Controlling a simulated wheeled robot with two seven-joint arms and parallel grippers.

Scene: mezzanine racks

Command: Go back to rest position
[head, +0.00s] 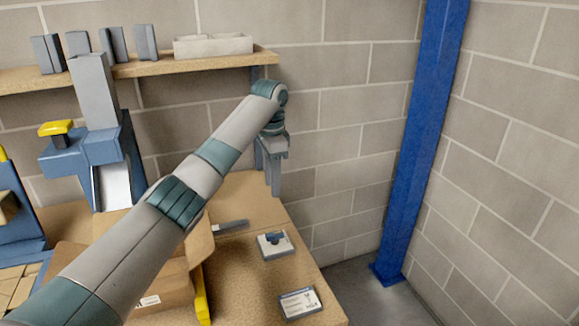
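My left arm reaches from the lower left corner up across the middle of the head view. My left gripper (274,190) hangs from its end, fingers pointing down, above the far right part of the wooden bench (313,270). I see no object in it. Its fingers look close together, but from this angle I cannot tell whether they are open or shut. My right gripper is out of view.
On the bench lie a small white-and-blue item (274,245), a labelled card (299,303), a grey flat tool (231,226) and an open cardboard box (160,291), partly behind my arm. A blue-grey machine (84,150) stands left. A shelf (190,65) and a blue post (425,130) stand beyond.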

